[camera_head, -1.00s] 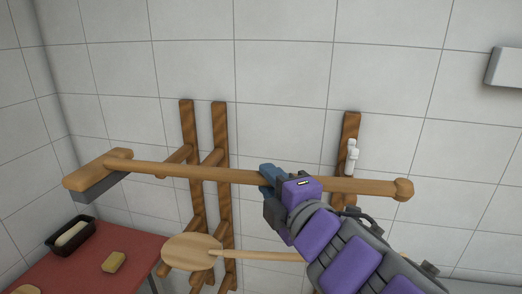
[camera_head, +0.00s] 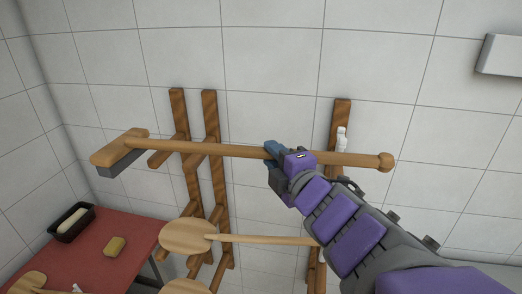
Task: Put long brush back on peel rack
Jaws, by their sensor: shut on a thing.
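The long brush (camera_head: 220,149) has a wooden handle with a round knob at the right end and a wooden head with dark bristles at the left end. My gripper (camera_head: 272,152) is shut around the handle right of its middle and holds it nearly level. The wooden peel rack (camera_head: 211,118) stands against the tiled wall, with uprights at left and right and pegs sticking out. The handle crosses in front of the uprights near the upper left pegs (camera_head: 165,157). I cannot tell whether it touches them. My arm hides part of the right upright (camera_head: 340,112).
A round wooden peel (camera_head: 187,237) lies on lower pegs, with another peel (camera_head: 185,287) below it. A red table (camera_head: 95,245) at lower left holds a black loaf tin (camera_head: 72,222) and a yellow sponge-like block (camera_head: 115,246). A white box (camera_head: 500,56) is on the wall at upper right.

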